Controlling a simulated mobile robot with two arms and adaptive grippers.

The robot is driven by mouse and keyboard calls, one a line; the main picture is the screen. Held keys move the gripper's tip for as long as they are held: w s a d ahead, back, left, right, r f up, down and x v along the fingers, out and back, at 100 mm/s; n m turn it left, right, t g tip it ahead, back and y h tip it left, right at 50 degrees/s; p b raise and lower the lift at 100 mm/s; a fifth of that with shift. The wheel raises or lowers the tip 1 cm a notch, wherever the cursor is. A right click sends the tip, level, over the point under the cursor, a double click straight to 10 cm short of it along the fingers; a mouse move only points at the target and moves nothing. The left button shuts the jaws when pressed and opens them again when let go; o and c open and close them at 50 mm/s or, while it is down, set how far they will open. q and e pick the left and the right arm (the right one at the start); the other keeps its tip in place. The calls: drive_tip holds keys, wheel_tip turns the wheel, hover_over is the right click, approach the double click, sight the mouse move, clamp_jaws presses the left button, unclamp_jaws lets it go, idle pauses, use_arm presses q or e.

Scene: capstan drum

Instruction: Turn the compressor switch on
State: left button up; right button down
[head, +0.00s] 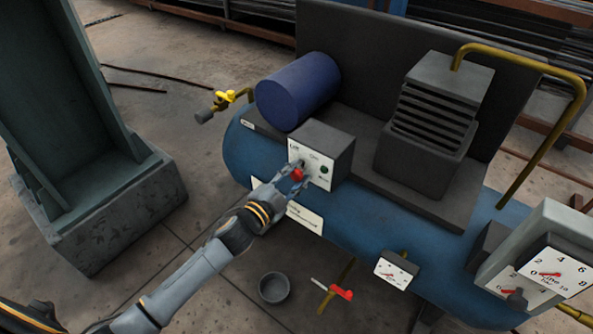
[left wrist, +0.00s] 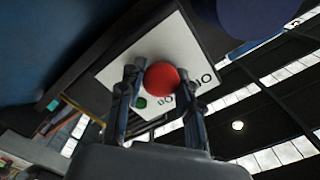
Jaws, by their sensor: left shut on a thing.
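The compressor's switch box (head: 329,150) is a dark box with a white front plate, standing on the blue tank. Its red knob (head: 297,175) is on the plate, with a green spot to its right. My left gripper (head: 295,182) comes in from the lower left and is shut on the red knob. In the left wrist view the round red knob (left wrist: 162,80) sits between the two fingers, in front of the white plate (left wrist: 180,45). The plate's lettering is too small to read fully. My right gripper is not in view.
The blue tank (head: 350,235) carries a blue motor (head: 298,92) and a finned block (head: 435,110). Gauges (head: 397,270) and a red-handled valve (head: 340,292) are at the lower right. A grey cup (head: 273,288) is on the floor. A green column (head: 75,130) stands at left.

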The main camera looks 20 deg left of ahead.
use_arm(q)
drive_tip(key=m, duration=0.3)
drive_tip(key=shift+m, duration=0.4)
drive_tip(key=shift+f+m+p, duration=0.1)
drive_tip(key=shift+m+p, duration=0.2)
drive_tip(key=shift+m, duration=1.5)
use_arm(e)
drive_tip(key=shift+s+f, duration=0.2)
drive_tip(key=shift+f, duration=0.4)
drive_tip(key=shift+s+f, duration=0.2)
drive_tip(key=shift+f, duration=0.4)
use_arm(q)
drive_tip(key=o, duration=1.1)
drive_tip(key=shift+o, duration=0.2)
drive_tip(key=v, duration=1.2)
